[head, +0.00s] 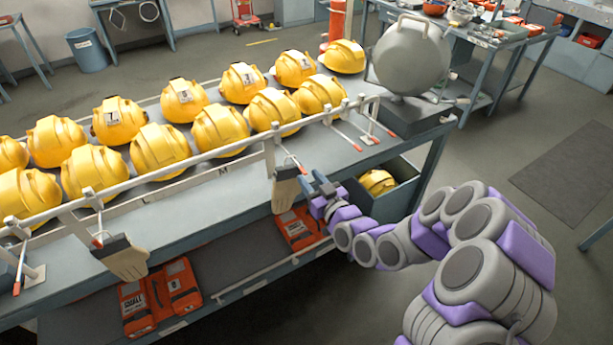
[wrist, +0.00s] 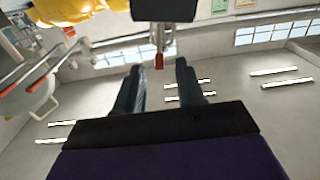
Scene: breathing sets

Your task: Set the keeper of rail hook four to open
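A pale rail (head: 203,158) with hooks runs along the front of the bench. Red-tipped rods stick out from it, one nearest my gripper (head: 303,170). A glove with a dark cuff (head: 285,188) hangs there, left of my gripper (head: 320,186). In the wrist view, a metal hook part with a red tip (wrist: 158,62) lies ahead of my gripper (wrist: 158,84), roughly in line with the gap between the fingers. The fingers are apart and nothing is seen between them. I cannot read hook numbers or tell the keeper's position.
Yellow helmets (head: 160,147) stand in rows on the bench behind the rail. A second glove (head: 122,258) hangs farther left. A grey rounded tank (head: 411,58) stands at the right end. Orange cases (head: 160,297) lie on the lower shelf. A bin holds a helmet (head: 377,181) below.

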